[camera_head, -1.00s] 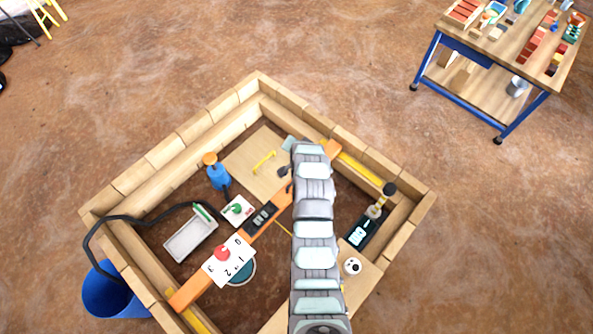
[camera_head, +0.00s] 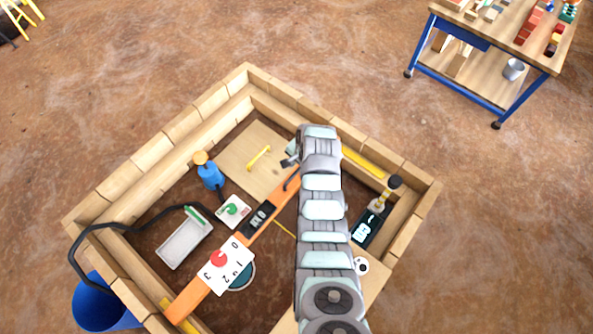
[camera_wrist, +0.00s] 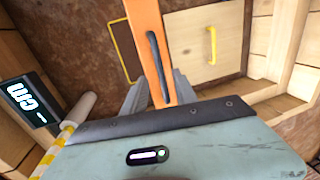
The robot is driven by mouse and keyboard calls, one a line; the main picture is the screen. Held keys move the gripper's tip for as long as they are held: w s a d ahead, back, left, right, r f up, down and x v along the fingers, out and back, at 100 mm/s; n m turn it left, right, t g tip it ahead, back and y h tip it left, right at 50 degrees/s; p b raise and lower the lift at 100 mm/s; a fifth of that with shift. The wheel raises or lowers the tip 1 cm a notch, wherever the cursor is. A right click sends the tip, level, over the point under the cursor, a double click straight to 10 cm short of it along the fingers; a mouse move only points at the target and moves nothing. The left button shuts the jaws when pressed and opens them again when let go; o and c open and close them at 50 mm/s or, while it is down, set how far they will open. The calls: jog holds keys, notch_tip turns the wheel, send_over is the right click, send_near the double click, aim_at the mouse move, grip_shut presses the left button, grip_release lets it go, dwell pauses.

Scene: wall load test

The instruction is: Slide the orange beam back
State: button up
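The orange beam (camera_head: 188,298) lies diagonally across a wooden-walled box. It carries a white dial card with a red knob (camera_head: 218,258), a small dark display (camera_head: 260,214) and a dark handle (camera_head: 291,180). My arm hides its upper right part. My gripper (camera_head: 290,158) is near the handle end. In the wrist view, the beam (camera_wrist: 146,18) and handle (camera_wrist: 157,60) run toward my palm. The grey fingers of my gripper (camera_wrist: 159,88) stand apart, one on each side of the beam. Their tips are partly hidden, and I cannot tell whether they touch it.
The box has a wooden rim (camera_head: 180,125). A yellow-handled board (camera_head: 247,150), blue bottle (camera_head: 210,175), grey tray (camera_head: 184,244), green-knob block (camera_head: 233,210) and "cm" display (camera_head: 366,228) are inside. A blue bucket (camera_head: 98,305) and workbench (camera_head: 487,75) stand outside.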

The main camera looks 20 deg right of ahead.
aim_at(296, 173)
jog(key=shift+w+a+f+b, duration=0.1)
jog(key=shift+w+f+b, duration=0.1)
jog(key=shift+f, duration=0.85)
jog(key=shift+w+a+f+b, duration=0.1)
jog(key=shift+w+f+b, duration=0.05)
jog(key=shift+f, duration=0.85)
jog(key=shift+c, duration=0.4)
grip_shut()
